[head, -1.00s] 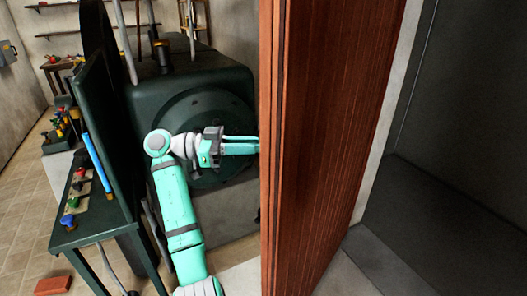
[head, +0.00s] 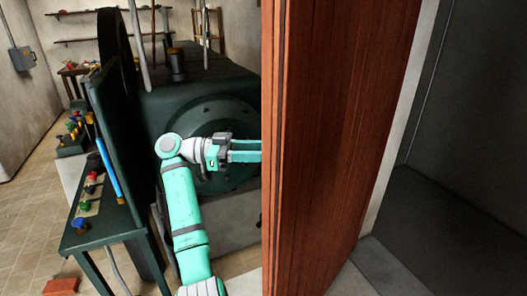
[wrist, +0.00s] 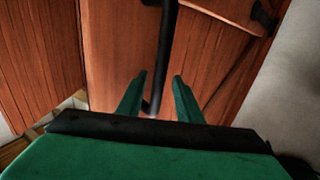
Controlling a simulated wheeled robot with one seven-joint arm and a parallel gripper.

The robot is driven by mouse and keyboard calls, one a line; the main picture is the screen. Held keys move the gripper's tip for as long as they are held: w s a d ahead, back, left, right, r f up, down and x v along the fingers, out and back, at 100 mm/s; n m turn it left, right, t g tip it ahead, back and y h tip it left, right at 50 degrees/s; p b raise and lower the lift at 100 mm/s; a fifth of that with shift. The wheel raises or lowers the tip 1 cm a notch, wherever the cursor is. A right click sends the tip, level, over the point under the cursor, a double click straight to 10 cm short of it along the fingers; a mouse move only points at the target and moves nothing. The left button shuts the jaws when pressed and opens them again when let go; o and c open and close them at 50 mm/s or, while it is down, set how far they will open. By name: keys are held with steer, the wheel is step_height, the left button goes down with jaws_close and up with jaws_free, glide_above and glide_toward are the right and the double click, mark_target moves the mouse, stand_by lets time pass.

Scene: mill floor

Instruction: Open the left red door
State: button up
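A red-brown plank door (head: 330,140) stands in the middle right of the head view, seen nearly along its edge. In the wrist view a door panel (wrist: 112,55) fills the middle and carries a long dark bar handle (wrist: 162,50). My gripper (head: 255,151) is just left of the door in the head view, its fingertips hidden behind the door's edge. In the wrist view my gripper's (wrist: 158,88) green fingers are apart, with the handle's lower end between them, nearer the left finger. I cannot tell whether they touch it.
Another red-brown plank panel (wrist: 38,60) is at the left of the wrist view. In the head view, a dark green machine (head: 205,90) stands behind my arm and a bench with coloured knobs (head: 92,225) is at the left. A brick (head: 60,286) lies on the floor. Grey floor is bare at right.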

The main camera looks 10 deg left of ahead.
steer(key=s+a, duration=0.2)
steer(key=a, duration=0.8)
steer(key=shift+a, duration=0.35)
steer(key=shift+w, duration=0.2)
